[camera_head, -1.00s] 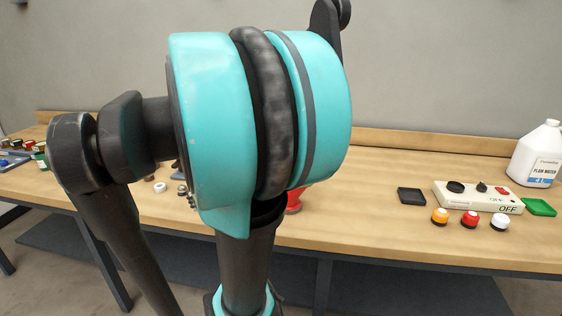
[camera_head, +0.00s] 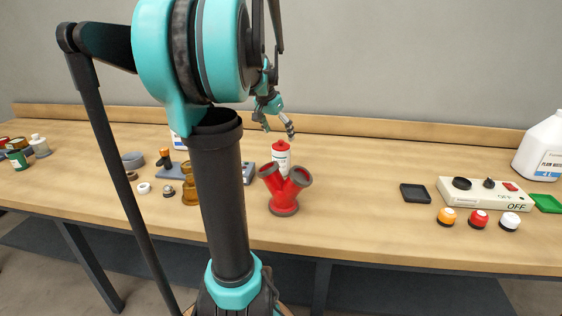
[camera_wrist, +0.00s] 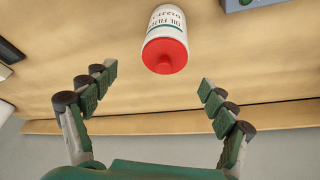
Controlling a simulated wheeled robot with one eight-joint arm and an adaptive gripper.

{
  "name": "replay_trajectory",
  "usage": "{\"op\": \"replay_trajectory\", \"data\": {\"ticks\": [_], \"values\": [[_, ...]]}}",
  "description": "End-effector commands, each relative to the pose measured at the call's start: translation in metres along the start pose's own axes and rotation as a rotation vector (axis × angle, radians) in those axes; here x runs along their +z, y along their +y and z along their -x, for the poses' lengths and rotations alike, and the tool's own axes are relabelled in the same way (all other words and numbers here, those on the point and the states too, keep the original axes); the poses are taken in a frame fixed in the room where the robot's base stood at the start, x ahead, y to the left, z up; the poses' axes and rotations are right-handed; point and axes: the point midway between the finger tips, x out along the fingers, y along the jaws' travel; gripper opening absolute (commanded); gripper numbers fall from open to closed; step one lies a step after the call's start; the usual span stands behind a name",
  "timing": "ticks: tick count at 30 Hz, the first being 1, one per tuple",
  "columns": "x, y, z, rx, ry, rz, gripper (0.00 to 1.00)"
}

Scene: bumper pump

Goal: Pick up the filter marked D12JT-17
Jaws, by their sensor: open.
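The filter (camera_head: 281,160) is a white cylinder with a red top, upright on the table behind a red Y-shaped fitting that hides its lower part. In the wrist view the filter (camera_wrist: 167,42) shows its red end and upside-down lettering, "OIL FILTER" and a code starting like D12J; the rest is hard to read. My gripper (camera_head: 277,127) is above the filter in the head view. In the wrist view my gripper (camera_wrist: 158,82) is open and empty, its green-padded fingers spread wide, with the filter ahead between their lines and apart from them.
The red Y-shaped fitting (camera_head: 284,191) stands close in front of the filter. A grey-blue block (camera_wrist: 238,3) shows at the wrist view's edge. A control box marked OFF (camera_head: 488,193), coloured knobs and a white jug (camera_head: 541,148) are at right. Small parts stand left of my arm.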

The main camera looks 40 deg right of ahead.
Motion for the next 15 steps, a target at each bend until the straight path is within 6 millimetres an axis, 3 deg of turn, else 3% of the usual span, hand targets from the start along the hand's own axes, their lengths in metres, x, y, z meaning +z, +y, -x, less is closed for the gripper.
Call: {"op": "replay_trajectory", "data": {"ticks": [6,15], "values": [[0.0,0.0,-0.039,-0.001,0.0,0.0,0.85],[0.001,-0.002,-0.06,-0.001,0.0,0.001,0.85]]}}
